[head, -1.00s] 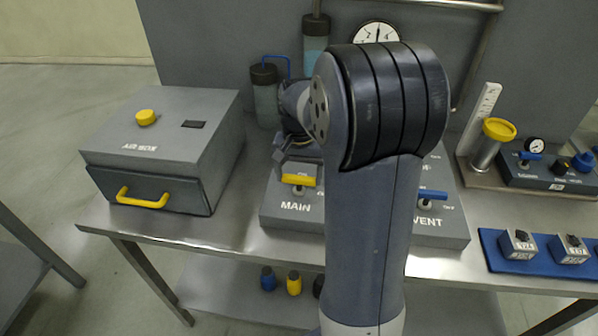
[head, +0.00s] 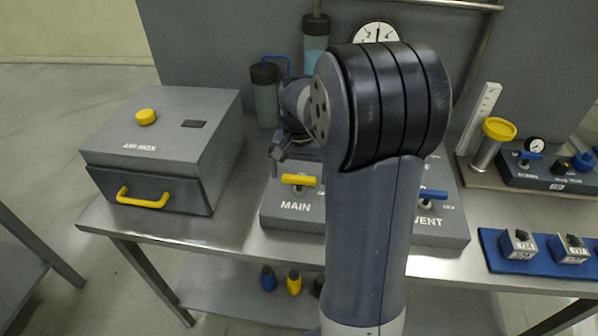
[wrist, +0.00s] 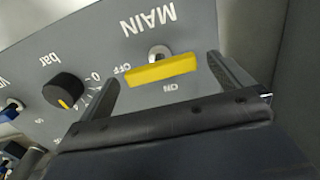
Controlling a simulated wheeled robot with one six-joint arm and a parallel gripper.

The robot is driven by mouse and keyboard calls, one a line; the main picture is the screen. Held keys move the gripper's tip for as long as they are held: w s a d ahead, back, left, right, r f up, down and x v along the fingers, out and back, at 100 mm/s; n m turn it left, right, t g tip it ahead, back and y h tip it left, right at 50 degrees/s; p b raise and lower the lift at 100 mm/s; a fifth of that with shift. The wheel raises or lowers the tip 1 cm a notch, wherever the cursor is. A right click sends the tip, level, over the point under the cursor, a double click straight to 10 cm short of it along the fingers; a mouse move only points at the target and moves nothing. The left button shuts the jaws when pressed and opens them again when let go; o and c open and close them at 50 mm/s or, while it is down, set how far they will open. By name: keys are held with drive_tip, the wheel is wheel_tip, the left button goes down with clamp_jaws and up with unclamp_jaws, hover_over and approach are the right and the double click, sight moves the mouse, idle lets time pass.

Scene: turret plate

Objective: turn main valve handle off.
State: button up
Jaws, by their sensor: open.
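The yellow main valve handle (head: 299,179) sits on the grey panel above the word MAIN and lies roughly crosswise in the head view. In the wrist view the same handle (wrist: 162,72) shows with its metal stem behind it, the OFF mark by its left end and the ON mark below it. My gripper (head: 277,156) is just up and left of the handle in the head view, partly hidden by my arm. In the wrist view its two fingers are spread apart, one to each side of the handle, with nothing gripped. Whether either finger touches it I cannot tell.
A black knob (wrist: 64,91) with a bar scale is on the panel. The blue vent handle (head: 433,195) is to the right, beyond my arm. A grey box (head: 160,150) with a yellow pull stands at left. Bare table lies between box and panel.

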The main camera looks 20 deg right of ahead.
sight(299, 177)
wheel_tip(299, 177, up, 10)
drive_tip(key=shift+r, duration=0.2)
idle(0.3)
wheel_tip(299, 177, down, 11)
drive_tip(key=shift+r, duration=0.15)
idle(0.3)
idle(0.4)
